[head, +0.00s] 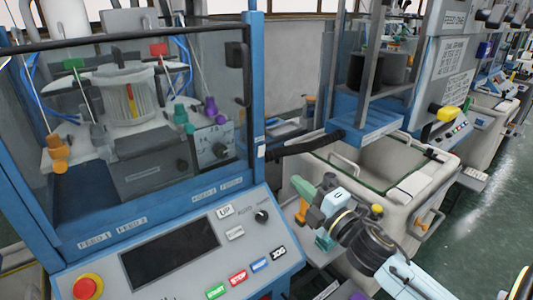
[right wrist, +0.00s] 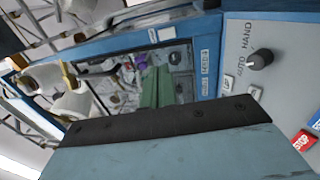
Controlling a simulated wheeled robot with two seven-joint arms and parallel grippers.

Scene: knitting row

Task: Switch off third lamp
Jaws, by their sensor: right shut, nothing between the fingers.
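I cannot make out for certain which part is the third lamp. A yellow lamp-like part (head: 443,114) sticks out from the neighbouring machine in the row, at the right of the head view. My right gripper (head: 300,187) is shut and empty, with green fingers, beside the right edge of the near machine's control panel (head: 197,250). In the right wrist view its green fingers (right wrist: 158,85) point toward the near machine's window, apart from the panel. My left gripper is not in view.
The panel carries a dark screen (head: 170,253), a red stop knob (head: 87,288), a black rotary knob (head: 261,216) and several coloured buttons. A pale open bin (head: 437,166) stands to the right. Green floor (head: 480,225) lies clear along the row.

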